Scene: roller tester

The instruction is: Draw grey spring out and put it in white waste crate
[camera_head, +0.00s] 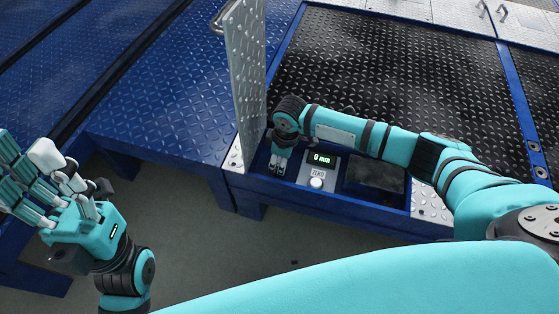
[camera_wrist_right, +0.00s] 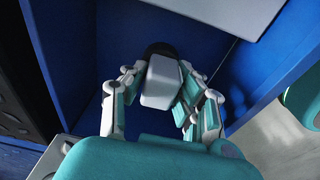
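I cannot make out the grey spring in either view. No white waste crate shows in either view. My right gripper (camera_head: 277,162) reaches down into the narrow open bay at the left of the blue box, beside the raised lid. In the right wrist view its fingers (camera_wrist_right: 160,95) point into the blue-walled bay, with a pale grey block between them that looks like a finger pad. I cannot tell whether they hold anything. My left gripper (camera_head: 55,180) is open and empty over the floor at the left, its fingers spread.
The raised metal lid (camera_head: 247,75) stands upright close to the right gripper. Right of the gripper are a display reading "0 mm" (camera_head: 321,159), a ZERO button (camera_head: 316,183) and a dark recess (camera_head: 375,175). Blue tread plate lies left; bare floor (camera_head: 200,240) is in front.

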